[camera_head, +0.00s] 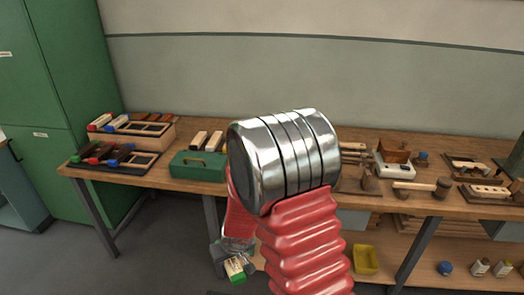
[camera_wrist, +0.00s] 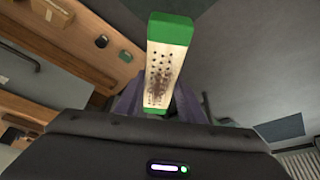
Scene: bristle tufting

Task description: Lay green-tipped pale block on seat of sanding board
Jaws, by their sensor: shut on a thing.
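The green-tipped pale block (camera_wrist: 163,68) is held in my gripper (camera_wrist: 158,108), with its green end pointing away from the jaws. Its pale face has rows of small dark holes and a brownish patch. In the head view the block (camera_head: 236,269) hangs low in front of the bench, held by my gripper (camera_head: 242,262), which is partly hidden by my arm. I cannot tell for sure which fixture is the sanding board; boards with fittings stand at the bench's right end, and the arm hides the bench's middle.
Trays with colour-tipped blocks (camera_head: 104,122) stand on the bench at left. A green box (camera_head: 196,171) and two pale blocks (camera_head: 207,140) are near the middle. A mallet (camera_head: 425,188) and a white box (camera_head: 392,168) lie at right. A yellow bin (camera_head: 366,260) is on the lower shelf.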

